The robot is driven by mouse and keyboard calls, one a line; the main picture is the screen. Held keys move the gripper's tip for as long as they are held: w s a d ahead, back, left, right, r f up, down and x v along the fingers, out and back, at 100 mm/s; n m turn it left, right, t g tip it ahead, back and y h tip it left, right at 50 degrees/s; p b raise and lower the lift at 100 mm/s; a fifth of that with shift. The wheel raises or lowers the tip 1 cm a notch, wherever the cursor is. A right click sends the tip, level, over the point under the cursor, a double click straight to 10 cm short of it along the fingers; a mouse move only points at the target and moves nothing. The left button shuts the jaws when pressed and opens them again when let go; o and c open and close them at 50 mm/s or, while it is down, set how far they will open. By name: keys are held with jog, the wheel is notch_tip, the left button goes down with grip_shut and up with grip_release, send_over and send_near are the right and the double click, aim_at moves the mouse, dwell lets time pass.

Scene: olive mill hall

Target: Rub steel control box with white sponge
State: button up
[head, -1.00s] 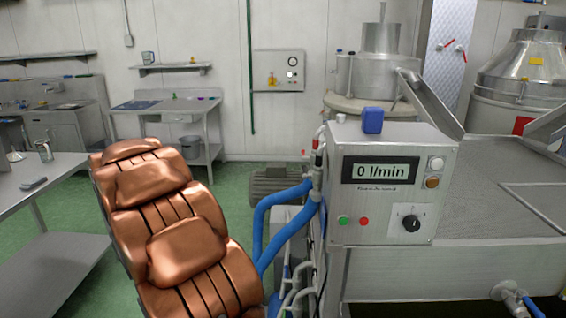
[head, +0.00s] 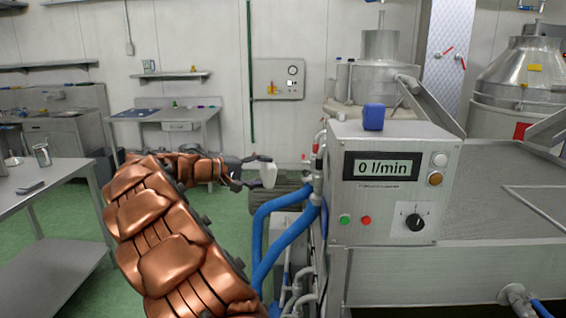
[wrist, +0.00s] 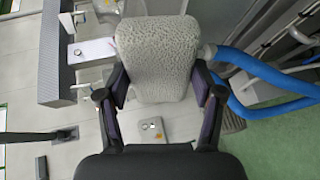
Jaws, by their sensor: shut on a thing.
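The white sponge (head: 268,175) is held in my gripper (head: 262,174), left of the steel control box (head: 388,225). In the wrist view the sponge (wrist: 157,60) fills the space between the two fingers of my gripper (wrist: 160,88), which is shut on its sides. The box is a grey housing with a "0 l/min" display, green and red buttons and a black knob. A clear gap separates sponge and box in the head view. Which steel parts the wrist view shows behind the sponge I cannot tell surely.
A blue block (head: 373,117) stands on top of the box. Blue hoses (head: 266,215) and pipes run along its left side. A steel table (head: 40,185) stands at the left. A wall panel (head: 279,79) hangs at the back. Green floor lies open between.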

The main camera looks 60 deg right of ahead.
aim_at(331, 173)
jog(key=s+d+r+m+g+y+b, duration=0.1)
jog(key=s+r+m+g, duration=0.1)
jog(key=s+r+g, duration=0.2)
jog(key=shift+s+d+r+g+b, duration=0.3)
jog(key=shift+s+d+r+b, duration=0.1)
jog(key=shift+s, duration=0.65)
jog(key=shift+s, duration=0.1)
jog(key=shift+s+d+b, duration=0.3)
jog(key=shift+s+d, duration=0.1)
jog(key=shift+s, duration=0.45)
jog(key=shift+s+d+b, duration=0.25)
jog(key=shift+s+d, duration=0.1)
jog(key=shift+s, duration=0.5)
jog(key=shift+s+d+b, duration=0.3)
jog(key=shift+s+d, duration=0.1)
jog(key=shift+s, duration=0.45)
jog(key=shift+s+d, duration=0.25)
jog(key=shift+s, duration=0.25)
jog(key=shift+s+d, duration=0.2)
jog(key=shift+s, duration=0.3)
